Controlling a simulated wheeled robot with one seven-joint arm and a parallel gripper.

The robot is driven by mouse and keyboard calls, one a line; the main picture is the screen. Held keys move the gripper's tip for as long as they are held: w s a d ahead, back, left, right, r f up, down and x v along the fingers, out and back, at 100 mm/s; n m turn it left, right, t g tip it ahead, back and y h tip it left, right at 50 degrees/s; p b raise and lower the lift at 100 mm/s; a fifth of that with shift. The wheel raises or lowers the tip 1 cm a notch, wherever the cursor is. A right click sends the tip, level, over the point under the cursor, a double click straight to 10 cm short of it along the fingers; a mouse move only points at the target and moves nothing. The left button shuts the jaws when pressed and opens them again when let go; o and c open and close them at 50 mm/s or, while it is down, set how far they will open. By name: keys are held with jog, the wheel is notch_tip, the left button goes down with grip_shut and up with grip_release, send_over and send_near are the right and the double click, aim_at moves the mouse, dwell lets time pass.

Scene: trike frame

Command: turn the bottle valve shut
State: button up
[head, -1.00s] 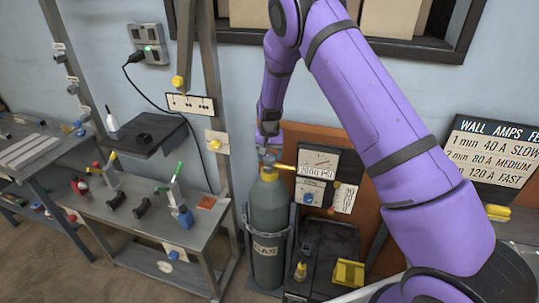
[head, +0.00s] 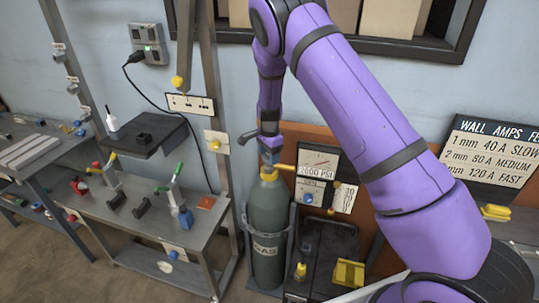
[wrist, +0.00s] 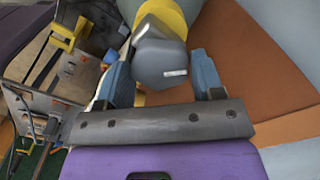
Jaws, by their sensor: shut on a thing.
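The green gas bottle (head: 268,215) stands upright in a grey holder against the wall. A yellow fitting (head: 285,168) sticks out to the right near its top. My gripper (head: 269,157) is over the bottle's top, pointing down, and hides most of the valve in the head view. In the wrist view the dark grey valve knob (wrist: 163,58), with a pale mark on its face, sits between the blue fingers of my gripper (wrist: 160,70). The gripper is shut on the knob. A yellow collar (wrist: 170,12) shows behind it.
A gauge panel reading 2000 PSI (head: 318,160) stands right beside the bottle. A dark cart (head: 325,255) with yellow items is at its lower right. A metal workbench (head: 145,205) with clamps is to the left.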

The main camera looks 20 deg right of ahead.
jog(key=m, duration=0.5)
jog(key=shift+m, duration=2.5)
jog(key=o, duration=0.9)
jog(key=shift+r, duration=0.1)
notch_tip(320, 180, up, 11)
